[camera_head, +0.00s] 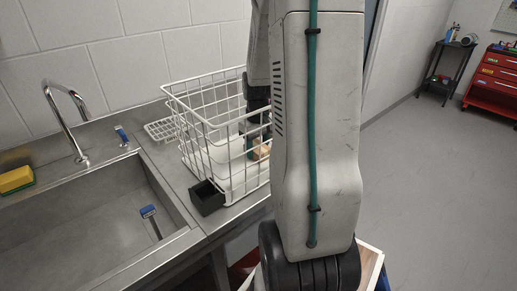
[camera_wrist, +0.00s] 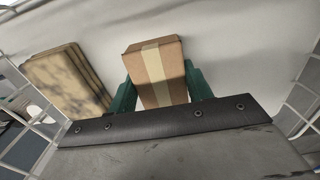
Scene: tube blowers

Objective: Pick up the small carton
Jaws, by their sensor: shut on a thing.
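The small carton (camera_wrist: 156,72) is a brown cardboard box with a pale tape strip. In the wrist view it sits between the two green fingers of my gripper (camera_wrist: 157,88), which is shut on it. A white surface shows behind it. In the head view my gripper reaches down inside the white wire basket (camera_head: 226,166), and my arm hides much of that side. A small tan patch shows by the gripper there, but I cannot tell whether it is the carton.
A tan, dark-blotched stack (camera_wrist: 68,80) lies left of the carton in the wrist view. Basket wires rise on both sides. A steel sink (camera_head: 95,215), a small black box (camera_head: 207,197) and a yellow sponge (camera_head: 16,179) are at left. Floor at right is open.

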